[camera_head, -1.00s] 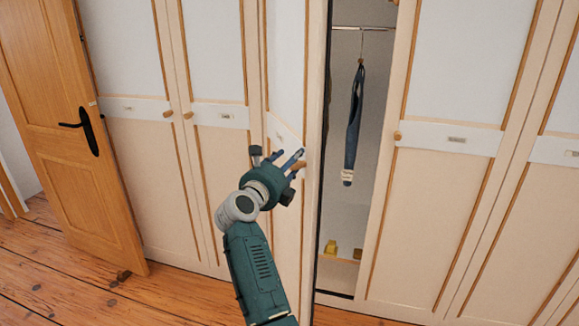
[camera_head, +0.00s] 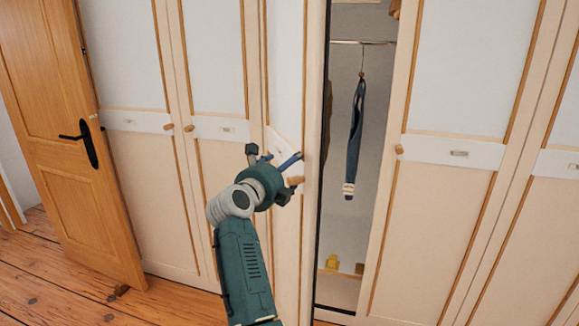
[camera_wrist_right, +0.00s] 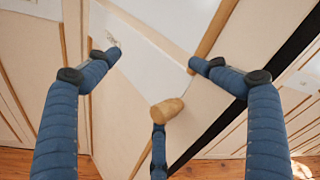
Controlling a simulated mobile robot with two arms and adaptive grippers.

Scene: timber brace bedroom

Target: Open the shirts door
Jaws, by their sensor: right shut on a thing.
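A narrow cream wardrobe door (camera_head: 286,75) with orange-brown trim stands swung out at an angle, beside an open compartment. Its label is too small to read. Its round wooden knob (camera_head: 295,181) is at my right gripper (camera_head: 285,170), which reaches up from the bottom of the head view. In the right wrist view the knob (camera_wrist_right: 167,111) sits between the blue fingers of my right gripper (camera_wrist_right: 160,95), which is shut on it. Inside the open compartment a dark blue garment (camera_head: 355,135) hangs from a rail (camera_head: 345,42). My left gripper is not in view.
Shut wardrobe doors stand to the left (camera_head: 125,60) and right (camera_head: 470,70), with a wooden knob (camera_head: 399,149) on the right one. An orange wooden room door (camera_head: 60,100) with a black handle stands at far left. Small yellow items (camera_head: 332,262) lie low in the compartment. Plank floor (camera_head: 90,285) is clear in front.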

